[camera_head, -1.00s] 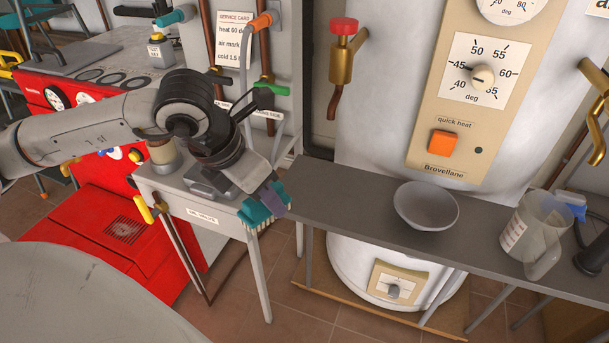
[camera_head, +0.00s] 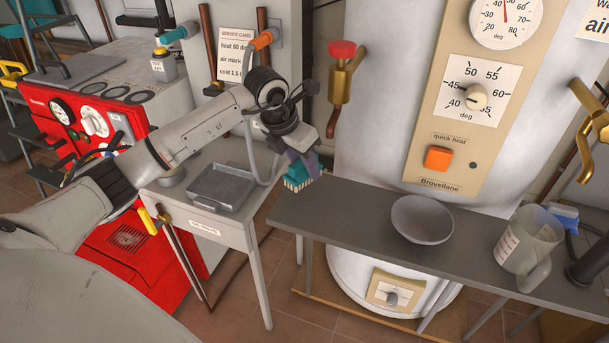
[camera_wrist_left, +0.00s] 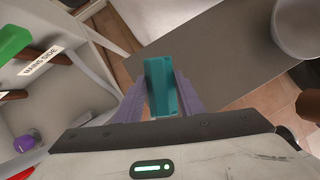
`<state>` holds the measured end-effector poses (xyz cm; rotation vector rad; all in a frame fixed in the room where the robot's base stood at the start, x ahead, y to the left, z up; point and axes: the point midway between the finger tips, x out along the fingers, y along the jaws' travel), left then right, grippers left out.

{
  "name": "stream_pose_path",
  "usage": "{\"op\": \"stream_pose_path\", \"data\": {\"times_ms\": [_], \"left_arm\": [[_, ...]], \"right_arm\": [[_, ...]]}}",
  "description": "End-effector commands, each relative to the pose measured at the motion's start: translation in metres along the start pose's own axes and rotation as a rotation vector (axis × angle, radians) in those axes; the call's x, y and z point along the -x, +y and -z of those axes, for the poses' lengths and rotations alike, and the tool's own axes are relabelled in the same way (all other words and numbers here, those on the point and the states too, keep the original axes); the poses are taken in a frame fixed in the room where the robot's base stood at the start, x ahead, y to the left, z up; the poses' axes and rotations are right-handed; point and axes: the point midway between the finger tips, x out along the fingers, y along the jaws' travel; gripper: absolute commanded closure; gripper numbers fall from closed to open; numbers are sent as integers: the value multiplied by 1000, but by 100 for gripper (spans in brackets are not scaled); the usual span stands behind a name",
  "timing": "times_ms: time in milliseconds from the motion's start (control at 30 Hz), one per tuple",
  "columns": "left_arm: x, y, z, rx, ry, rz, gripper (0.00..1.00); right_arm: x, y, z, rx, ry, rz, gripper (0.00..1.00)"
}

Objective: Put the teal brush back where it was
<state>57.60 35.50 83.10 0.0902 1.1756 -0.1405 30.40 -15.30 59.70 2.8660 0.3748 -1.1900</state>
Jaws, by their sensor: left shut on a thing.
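The teal brush (camera_head: 297,182) has pale bristles pointing down in the head view. My left gripper (camera_head: 301,162) is shut on it and holds it near the left end of the grey bench (camera_head: 345,207). In the left wrist view the teal brush (camera_wrist_left: 161,87) sits between the two purple fingers of my left gripper (camera_wrist_left: 160,92), with the bench (camera_wrist_left: 215,55) beyond it. I cannot tell whether the bristles touch the bench. My right gripper is not in view.
A grey bowl (camera_head: 422,219) and a clear jug (camera_head: 530,243) stand on the bench. A metal tray (camera_head: 222,188) lies on the small white table (camera_head: 246,233) to the left. The boiler (camera_head: 380,120) rises behind the bench. The bench's left end is clear.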

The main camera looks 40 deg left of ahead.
Motion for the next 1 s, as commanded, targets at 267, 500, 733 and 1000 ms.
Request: {"op": "stream_pose_path", "data": {"times_ms": [267, 500, 733, 1000], "left_arm": [[-27, 0, 12, 1, 3, 1, 86], [-40, 2, 12, 0, -3, 0, 86], [-42, 2, 14, 0, -1, 0, 62], [-41, 2, 14, 0, -1, 0, 47]], "right_arm": [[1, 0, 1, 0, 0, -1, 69], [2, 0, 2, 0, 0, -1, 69], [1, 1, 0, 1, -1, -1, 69], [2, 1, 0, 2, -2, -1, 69]]}}
